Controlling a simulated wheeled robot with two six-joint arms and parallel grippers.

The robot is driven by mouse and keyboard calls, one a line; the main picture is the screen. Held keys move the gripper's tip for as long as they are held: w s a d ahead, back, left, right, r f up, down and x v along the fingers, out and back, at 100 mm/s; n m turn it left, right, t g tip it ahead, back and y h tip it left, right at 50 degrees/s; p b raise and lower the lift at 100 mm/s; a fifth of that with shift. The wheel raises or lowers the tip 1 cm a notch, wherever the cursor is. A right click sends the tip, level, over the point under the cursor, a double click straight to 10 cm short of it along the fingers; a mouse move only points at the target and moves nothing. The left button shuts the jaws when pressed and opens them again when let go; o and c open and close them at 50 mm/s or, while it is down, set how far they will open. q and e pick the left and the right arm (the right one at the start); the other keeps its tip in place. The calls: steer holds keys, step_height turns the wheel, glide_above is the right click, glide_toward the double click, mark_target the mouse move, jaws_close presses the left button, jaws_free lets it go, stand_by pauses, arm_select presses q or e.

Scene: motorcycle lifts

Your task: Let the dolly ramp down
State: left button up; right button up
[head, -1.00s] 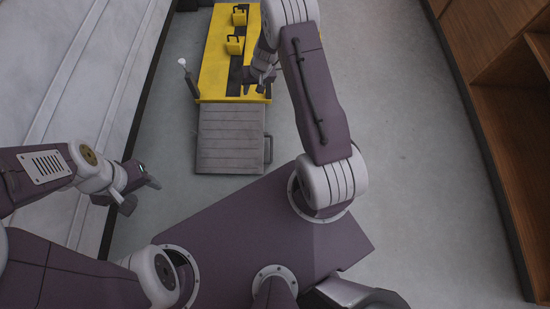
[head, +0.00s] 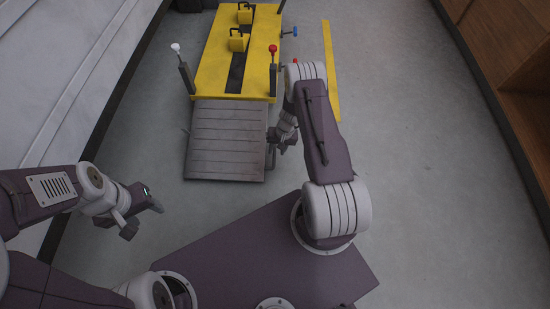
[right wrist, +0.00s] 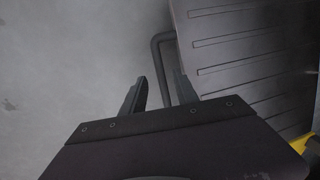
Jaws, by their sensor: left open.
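The dolly ramp is a grey ribbed plate (head: 226,140) at the near end of the yellow lift (head: 212,68). I cannot tell its exact tilt. A dark bar handle (head: 271,157) sticks out from its right side. The handle (right wrist: 160,62) and the ribbed plate (right wrist: 245,50) also show in the right wrist view. My right gripper (head: 283,140) is beside the ramp's right edge. In the right wrist view it (right wrist: 161,76) is open, with the handle bar showing between its fingers; contact is not clear. My left gripper (head: 143,216) is open and empty, left of the ramp.
A red-knobbed lever (head: 273,68) and a white-knobbed lever (head: 183,70) stand at the lift's near corners. A blue-ended part (head: 290,32) juts from its right side. A yellow floor stripe (head: 331,70) and wooden shelves (head: 510,60) are at right. Grey floor between is clear.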

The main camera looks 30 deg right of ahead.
mark_target(275, 156)
steer(key=f+b, duration=0.1)
steer(key=f, duration=0.2)
steer(key=f+b, duration=0.1)
steer(key=f, duration=0.1)
steer(key=shift+w+a+b, duration=0.25)
steer(key=shift+a+b, duration=0.05)
steer(key=shift+a, duration=0.05)
arm_select(q)
step_height(275, 156, down, 4)
steer(key=shift+r, duration=0.15)
arm_select(e)
steer(key=shift+r, duration=0.2)
jaws_close()
